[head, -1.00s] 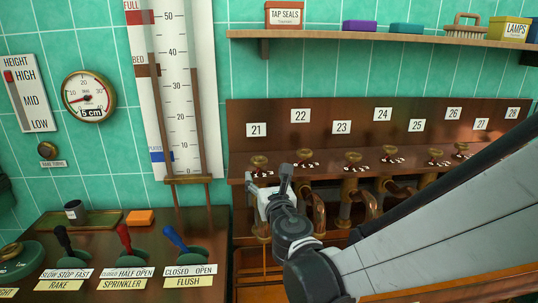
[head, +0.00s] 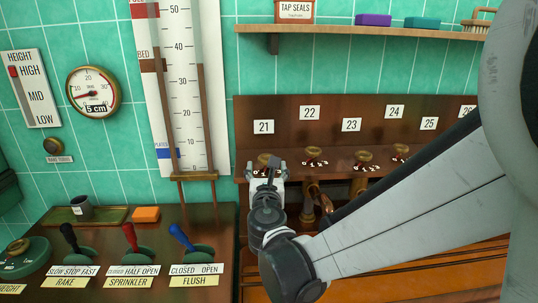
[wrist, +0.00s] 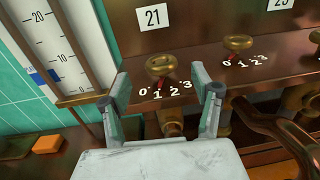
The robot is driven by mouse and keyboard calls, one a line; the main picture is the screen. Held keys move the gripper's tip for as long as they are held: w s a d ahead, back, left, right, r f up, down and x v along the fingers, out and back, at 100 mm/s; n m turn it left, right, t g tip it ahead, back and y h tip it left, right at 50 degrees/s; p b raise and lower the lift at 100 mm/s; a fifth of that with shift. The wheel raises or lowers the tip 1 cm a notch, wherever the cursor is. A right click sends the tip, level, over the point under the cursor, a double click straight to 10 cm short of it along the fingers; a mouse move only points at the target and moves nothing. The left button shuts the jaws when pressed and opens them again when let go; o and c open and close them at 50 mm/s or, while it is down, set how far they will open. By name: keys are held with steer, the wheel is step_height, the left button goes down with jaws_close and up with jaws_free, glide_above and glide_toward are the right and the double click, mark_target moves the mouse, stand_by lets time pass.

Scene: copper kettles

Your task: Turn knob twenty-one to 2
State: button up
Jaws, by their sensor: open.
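Knob twenty-one (wrist: 160,66) is a round brass knob on the wooden shelf, below the white "21" plate (wrist: 152,17). White numbers 0 to 3 (wrist: 174,95) lie in an arc in front of it. Its small red pointer is partly visible and seems to point near 1, but I cannot tell exactly. My gripper (wrist: 161,97) is open and empty, with one finger on either side of the numbers, short of the knob. In the head view my gripper (head: 267,168) overlaps the front of the knob (head: 264,158) and hides its numbers.
Knob twenty-two (wrist: 237,43) stands just right, with copper pipes (wrist: 266,128) below the shelf. The tall scale board (wrist: 62,48) is close on the left. Labelled levers (head: 130,237) stand on the lower left bench, beside an orange block (head: 146,213).

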mark_target(266, 156)
steer(key=w, duration=0.7)
steer(key=shift+w, duration=0.15)
steer(key=c, duration=1.2)
steer(key=shift+c, duration=0.2)
steer(key=shift+n+y, duration=0.3)
steer(key=shift+y, duration=0.1)
steer(key=n+y+b, duration=0.1)
steer(key=n+y, duration=0.1)
steer(key=y, duration=0.1)
steer(key=shift+f+g, duration=0.1)
steer(key=shift+g, duration=0.2)
steer(key=shift+n+g+y+b, duration=0.8)
steer(key=shift+n+y, duration=0.8)
steer(key=shift+y, duration=0.8)
steer(key=shift+a, duration=0.1)
steer(key=o, duration=1.2)
